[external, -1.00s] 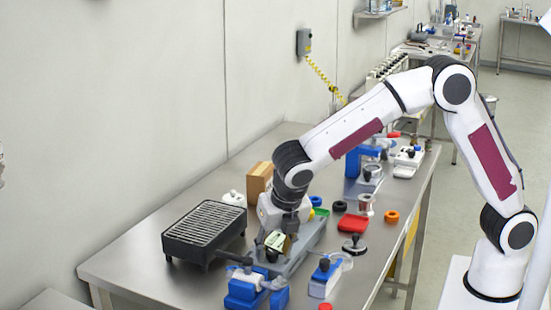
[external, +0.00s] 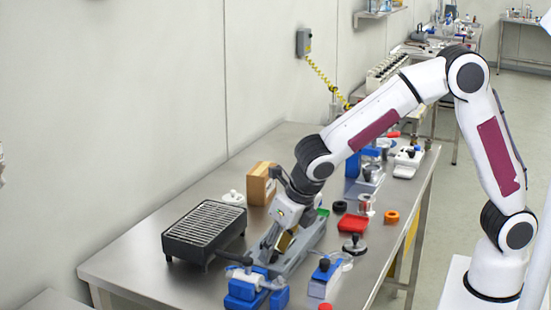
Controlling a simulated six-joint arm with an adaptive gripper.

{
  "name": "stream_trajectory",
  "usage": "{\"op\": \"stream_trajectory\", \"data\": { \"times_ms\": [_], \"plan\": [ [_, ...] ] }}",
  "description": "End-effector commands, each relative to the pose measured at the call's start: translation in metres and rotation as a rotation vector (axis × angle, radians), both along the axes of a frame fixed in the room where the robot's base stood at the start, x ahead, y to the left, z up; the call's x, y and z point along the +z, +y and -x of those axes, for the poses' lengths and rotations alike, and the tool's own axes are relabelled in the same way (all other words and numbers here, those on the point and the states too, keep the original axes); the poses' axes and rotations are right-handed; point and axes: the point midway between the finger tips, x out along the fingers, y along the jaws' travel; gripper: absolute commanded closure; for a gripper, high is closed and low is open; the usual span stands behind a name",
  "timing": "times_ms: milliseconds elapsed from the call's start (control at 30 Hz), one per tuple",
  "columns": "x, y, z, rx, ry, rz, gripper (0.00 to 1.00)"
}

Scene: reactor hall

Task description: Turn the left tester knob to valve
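A long grey unit (external: 312,240), which looks like the tester, lies on the steel table. A gold-toned block (external: 286,241) shows on it. My gripper (external: 263,252) points down and left over the near end of this unit. Its fingers are small and dark here, and I cannot tell whether they touch or hold anything. The knobs and their markings cannot be made out; the gripper covers part of that end.
A black grill-topped box (external: 204,232) stands left of the gripper. A blue vise (external: 250,288) is close in front, and a blue and white block (external: 325,276) is to its right. A cardboard-brown box (external: 261,183) stands behind. The table's front left is clear.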

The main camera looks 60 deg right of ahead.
Motion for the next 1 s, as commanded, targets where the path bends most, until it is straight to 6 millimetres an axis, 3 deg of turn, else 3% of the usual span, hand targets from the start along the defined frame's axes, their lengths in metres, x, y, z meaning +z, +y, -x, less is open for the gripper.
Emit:
{"op": "stream_trajectory", "data": {
  "times_ms": [633,1000],
  "plan": [
    [0.075,0.009,0.03,0.003,-0.002,-0.003,0.63],
    [0.071,0.008,0.031,-0.186,-0.012,-0.076,0.63]
  ]
}}
